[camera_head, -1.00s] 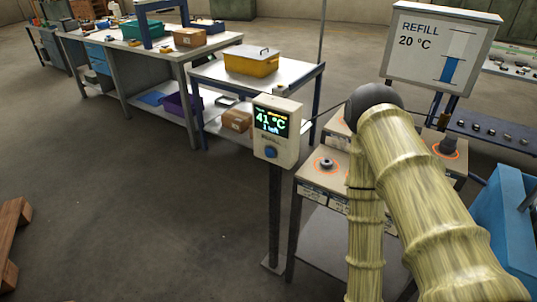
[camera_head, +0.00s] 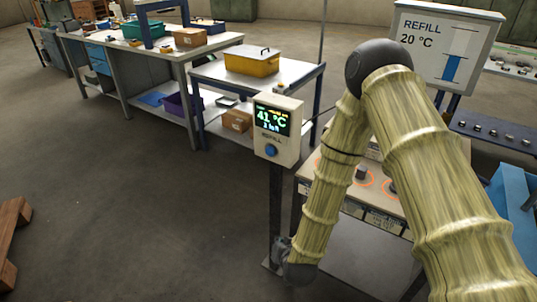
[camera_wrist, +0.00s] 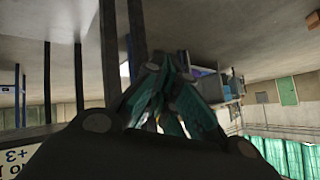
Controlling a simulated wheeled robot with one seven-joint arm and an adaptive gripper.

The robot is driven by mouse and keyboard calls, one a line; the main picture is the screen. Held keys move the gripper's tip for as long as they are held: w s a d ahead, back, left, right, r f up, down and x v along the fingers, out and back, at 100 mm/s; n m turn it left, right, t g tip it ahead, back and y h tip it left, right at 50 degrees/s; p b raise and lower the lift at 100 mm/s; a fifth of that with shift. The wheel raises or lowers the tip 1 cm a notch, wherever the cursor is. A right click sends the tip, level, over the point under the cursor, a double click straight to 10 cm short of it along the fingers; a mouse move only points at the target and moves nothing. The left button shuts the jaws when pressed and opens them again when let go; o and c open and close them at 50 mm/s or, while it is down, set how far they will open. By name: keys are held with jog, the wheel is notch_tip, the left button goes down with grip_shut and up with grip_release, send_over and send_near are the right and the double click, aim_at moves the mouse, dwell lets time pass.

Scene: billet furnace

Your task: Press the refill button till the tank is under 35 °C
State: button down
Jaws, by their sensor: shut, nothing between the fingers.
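The control box (camera_head: 277,131) stands on a dark post, and its screen reads 41 °C. A round blue button (camera_head: 271,150) sits on its face below the word REFILL. My gripper (camera_head: 281,250) is low in the head view, well below the button and apart from it, overlapping the lower post in the picture. In the wrist view its dark fingers (camera_wrist: 165,78) come together and hold nothing. The button is not recognisable in the wrist view. The white REFILL panel (camera_head: 443,45) at the upper right reads 20 °C and has a partly filled blue bar.
My arm covers much of the worktable (camera_head: 345,190) with orange rings beside the post. A metal table with a yellow box (camera_head: 252,62) stands behind the control box. A blue bin (camera_head: 512,200) is at the right and a wooden pallet (camera_head: 12,235) at the left.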

aim_at(270, 151)
jog(key=w+a+r+m+t, duration=0.1)
jog(key=w+a+r+t, duration=0.2)
jog(key=w+r, duration=0.4)
jog(key=w+a+r+m+t+b, duration=0.1)
jog(key=w+a+r+t, duration=0.2)
jog(key=w+a+r, duration=0.3)
notch_tip(270, 151, up, 5)
jog(key=shift+w+a+r+m, duration=0.1)
jog(key=shift+w+a+m, duration=0.15)
jog(key=shift+w+m, duration=0.2)
jog(key=shift+w+d, duration=0.1)
jog(key=shift+w, duration=0.05)
jog(key=w+d, duration=0.5)
jog(key=w, duration=0.2)
jog(key=shift+w+d+b, duration=0.45)
jog(key=shift+w+d, duration=0.15)
jog(key=shift+w, duration=0.1)
dwell(2.1)
jog(key=shift+s+a, duration=0.1)
dwell(0.3)
jog(key=shift+s+a, duration=0.5)
jog(key=shift+s, duration=0.2)
jog(key=shift+s+a, duration=0.1)
